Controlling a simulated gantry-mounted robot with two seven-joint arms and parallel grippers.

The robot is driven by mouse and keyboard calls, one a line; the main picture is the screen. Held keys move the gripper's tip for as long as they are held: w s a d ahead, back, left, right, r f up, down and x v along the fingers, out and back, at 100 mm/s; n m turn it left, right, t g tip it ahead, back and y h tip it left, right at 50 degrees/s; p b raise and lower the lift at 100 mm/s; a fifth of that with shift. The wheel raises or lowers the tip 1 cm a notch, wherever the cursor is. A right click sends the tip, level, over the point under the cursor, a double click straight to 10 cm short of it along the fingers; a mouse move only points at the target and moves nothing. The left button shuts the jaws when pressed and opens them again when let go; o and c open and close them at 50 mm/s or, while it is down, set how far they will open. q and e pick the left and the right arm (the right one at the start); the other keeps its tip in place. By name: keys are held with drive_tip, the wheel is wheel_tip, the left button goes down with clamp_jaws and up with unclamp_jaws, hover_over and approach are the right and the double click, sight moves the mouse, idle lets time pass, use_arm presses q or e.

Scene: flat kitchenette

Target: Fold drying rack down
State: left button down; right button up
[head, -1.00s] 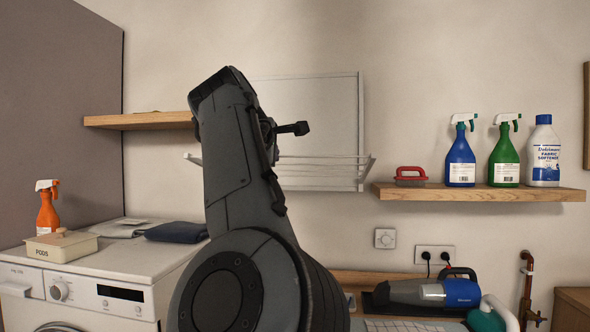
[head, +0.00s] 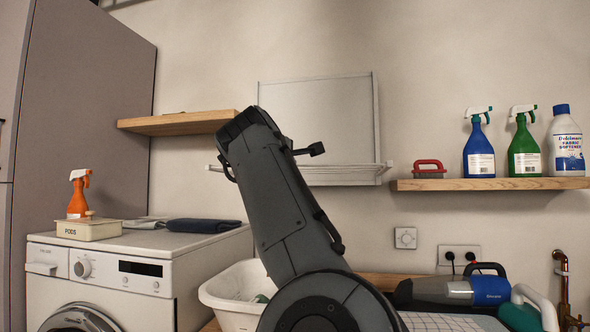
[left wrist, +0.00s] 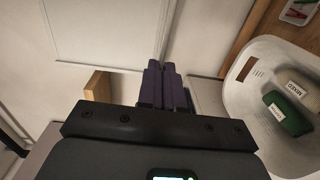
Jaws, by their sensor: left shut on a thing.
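The drying rack is a white wall-mounted panel (head: 320,115) with a rail (head: 345,168) that juts out along its lower part, in the middle of the head view. Its panel also fills the upper left of the left wrist view (left wrist: 105,30). In the head view my left arm rises in front of the rack and hides part of the rail and the gripper's fingers. In the left wrist view my left gripper (left wrist: 165,85) has its dark fingers together at the panel's lower edge, shut on the rack's rail; the grip itself is hard to see. My right gripper is not in view.
A white basket (head: 222,300) with bundles stands below the rack. A wooden shelf (head: 180,123) is left, another (head: 490,184) with bottles and a red brush right. A washing machine (head: 105,262) stands lower left, a blue handheld vacuum (head: 470,291) lower right.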

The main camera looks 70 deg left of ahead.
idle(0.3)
use_arm(q)
drive_tip(key=c, duration=1.4)
unclamp_jaws()
drive_tip(key=shift+o, duration=0.6)
drive_tip(key=shift+w+a+r, duration=0.1)
drive_tip(key=p+v, duration=0.1)
drive_tip(key=v, duration=1)
drive_tip(key=shift+p, duration=0.4)
drive_tip(key=shift+w+a, duration=0.1)
drive_tip(key=shift+w, duration=0.05)
